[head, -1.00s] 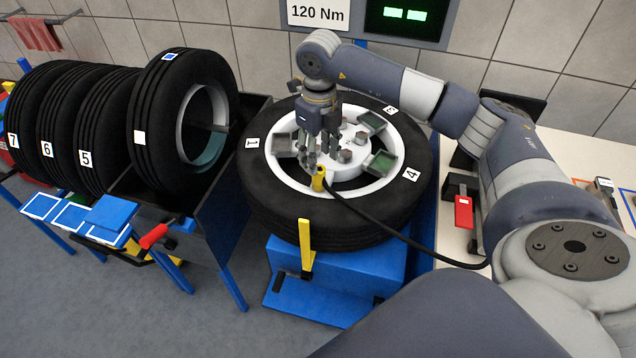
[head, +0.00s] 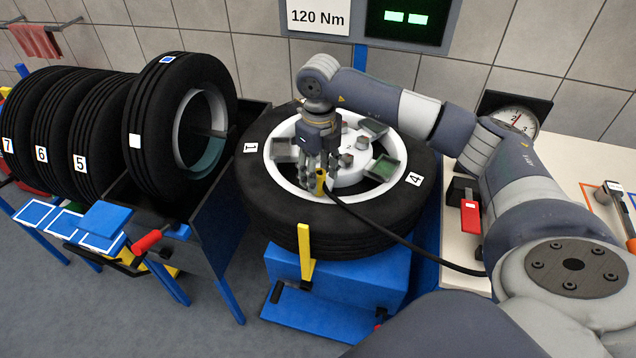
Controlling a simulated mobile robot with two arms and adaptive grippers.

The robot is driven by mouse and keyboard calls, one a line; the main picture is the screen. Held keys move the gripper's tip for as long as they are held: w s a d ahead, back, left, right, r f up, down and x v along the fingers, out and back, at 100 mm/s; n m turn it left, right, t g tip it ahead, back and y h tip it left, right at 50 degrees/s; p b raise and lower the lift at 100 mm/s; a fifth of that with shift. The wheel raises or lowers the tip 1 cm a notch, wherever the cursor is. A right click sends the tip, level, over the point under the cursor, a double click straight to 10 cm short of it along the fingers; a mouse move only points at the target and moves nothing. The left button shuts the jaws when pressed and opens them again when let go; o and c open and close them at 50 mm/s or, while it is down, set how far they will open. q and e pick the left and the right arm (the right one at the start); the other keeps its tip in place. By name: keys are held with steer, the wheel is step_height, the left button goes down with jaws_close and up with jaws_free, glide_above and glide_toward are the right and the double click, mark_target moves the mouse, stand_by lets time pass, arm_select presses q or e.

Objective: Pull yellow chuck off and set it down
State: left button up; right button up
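The yellow chuck (head: 321,182) stands at the near edge of the white rim of the wheel (head: 385,215), which lies flat on a blue stand. A black hose (head: 395,238) runs from the chuck to the right. My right gripper (head: 317,180) points down from above, its fingers close around or beside the chuck. The fingers partly hide the chuck, and I cannot tell whether they close on it. My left gripper is not in view.
Upright tyres (head: 150,105) stand in a rack at the left. A yellow post (head: 305,250) rises in front of the wheel. A bench (head: 560,160) at the right holds a round gauge (head: 514,121) and a red-handled tool (head: 470,217).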

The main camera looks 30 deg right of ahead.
mark_target(319, 172)
jaws_close()
steer(key=shift+r+p, duration=0.4)
steer(key=shift+r, duration=0.25)
stand_by(0.5)
steer(key=shift+r+p, duration=0.95)
steer(key=shift+r, duration=0.55)
